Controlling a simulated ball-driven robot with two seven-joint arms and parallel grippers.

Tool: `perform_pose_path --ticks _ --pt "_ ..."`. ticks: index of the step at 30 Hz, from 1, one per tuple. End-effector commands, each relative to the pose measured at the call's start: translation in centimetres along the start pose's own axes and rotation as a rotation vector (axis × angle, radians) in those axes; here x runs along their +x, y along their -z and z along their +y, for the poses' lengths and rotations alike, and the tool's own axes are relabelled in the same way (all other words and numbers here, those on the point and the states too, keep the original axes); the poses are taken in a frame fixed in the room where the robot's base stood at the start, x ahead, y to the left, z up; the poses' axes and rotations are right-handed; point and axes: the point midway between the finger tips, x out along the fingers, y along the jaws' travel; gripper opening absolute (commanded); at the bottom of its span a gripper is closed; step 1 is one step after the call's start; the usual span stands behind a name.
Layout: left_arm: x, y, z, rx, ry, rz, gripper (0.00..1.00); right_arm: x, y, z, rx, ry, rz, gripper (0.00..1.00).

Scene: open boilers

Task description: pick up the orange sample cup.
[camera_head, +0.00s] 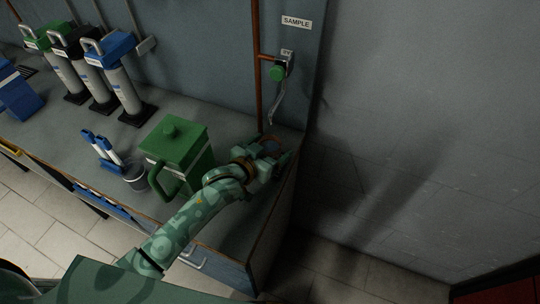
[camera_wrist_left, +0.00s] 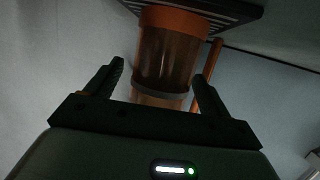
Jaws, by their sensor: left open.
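The orange sample cup (camera_wrist_left: 165,62) shows in the left wrist view as a see-through orange-brown cylinder with a brighter orange end and a grey band. My left gripper (camera_wrist_left: 158,76) is open, with one finger on each side of the cup in that view and a visible gap on both sides. Whether the cup is fully between the fingertips or just beyond them I cannot tell. In the head view my left gripper (camera_head: 272,153) is at the counter's right end, below the sample tap, and mostly hides the cup. My right gripper is not in view.
A green lidded jug (camera_head: 178,150) stands close left of my left arm. The sample tap with a green knob (camera_head: 278,73) and its spout hang above the gripper. A dark slatted grille (camera_wrist_left: 240,10) lies at the cup's orange end. Several cylinders stand further left.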

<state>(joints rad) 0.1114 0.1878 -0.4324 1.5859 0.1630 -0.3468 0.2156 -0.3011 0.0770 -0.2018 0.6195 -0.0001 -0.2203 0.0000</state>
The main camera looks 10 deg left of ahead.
Motion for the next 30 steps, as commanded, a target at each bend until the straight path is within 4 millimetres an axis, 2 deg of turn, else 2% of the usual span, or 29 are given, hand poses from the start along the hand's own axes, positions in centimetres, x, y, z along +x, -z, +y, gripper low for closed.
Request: perform_pose_path --ticks 1,4,11,16,17,26,30 --pt "0.8 -0.3 0.0 -0.001 0.0 0.0 0.81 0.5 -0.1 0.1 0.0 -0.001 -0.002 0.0" --pt "1.7 -0.2 0.0 -0.001 -0.001 0.0 0.81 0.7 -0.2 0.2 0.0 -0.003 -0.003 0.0" --pt "1.8 -0.1 0.0 0.0 -0.001 0.0 0.81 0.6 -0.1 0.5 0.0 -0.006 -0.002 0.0" --pt "1.8 -0.1 0.0 0.0 -0.001 0.0 0.37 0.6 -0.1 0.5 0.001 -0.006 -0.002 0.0" --pt "1.8 -0.1 0.0 0.0 -0.001 0.0 0.33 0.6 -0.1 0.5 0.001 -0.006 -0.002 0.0" --pt "1.7 0.1 0.0 0.0 -0.001 0.0 0.33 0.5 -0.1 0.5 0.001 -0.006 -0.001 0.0" --pt "1.2 0.7 0.1 -0.001 0.0 0.001 0.33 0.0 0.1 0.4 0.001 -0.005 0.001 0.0"
